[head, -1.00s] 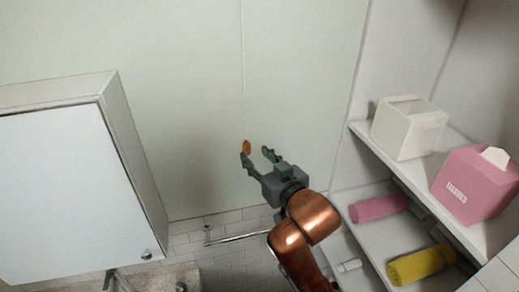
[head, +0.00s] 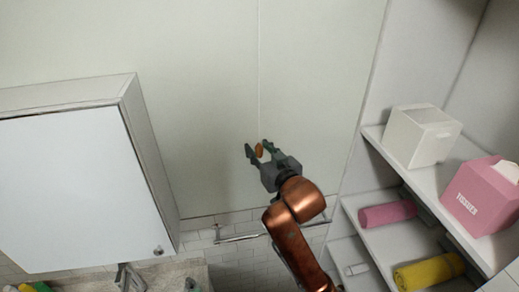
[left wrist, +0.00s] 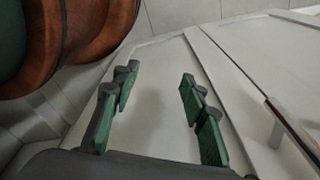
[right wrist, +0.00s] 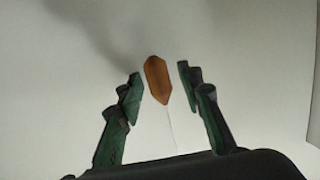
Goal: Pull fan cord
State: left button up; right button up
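The fan cord (head: 258,75) hangs as a thin line in front of the pale wall, with an orange-brown pull knob (head: 259,150) at its lower end. My right gripper (head: 257,148) is open, and in the head view the knob shows between its fingers. In the right wrist view the knob (right wrist: 157,80) appears between the two green fingertips, with a gap on each side. My left gripper (left wrist: 155,90) is open and empty in the left wrist view; it is not in the head view.
A white wall cabinet (head: 62,190) hangs at the left. At the right, shelves (head: 395,165) hold a white box (head: 420,136), a pink tissue box (head: 484,197), a pink towel roll (head: 387,214) and a yellow one (head: 429,271). A towel bar (head: 240,238) is low on the tiled wall.

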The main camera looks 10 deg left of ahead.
jog(key=c, duration=0.5)
grip_shut()
pick_arm(q)
jog(key=shift+s, duration=0.55)
jog(key=shift+w+f, duration=0.2)
jog(key=shift+f, duration=0.05)
pick_arm(e)
jog(key=shift+f, duration=0.55)
jog(key=o, duration=0.7)
grip_release()
jog(key=shift+c, duration=0.2)
pick_arm(q)
jog(key=shift+s+a, duration=0.1)
pick_arm(e)
jog(key=v, duration=1.2)
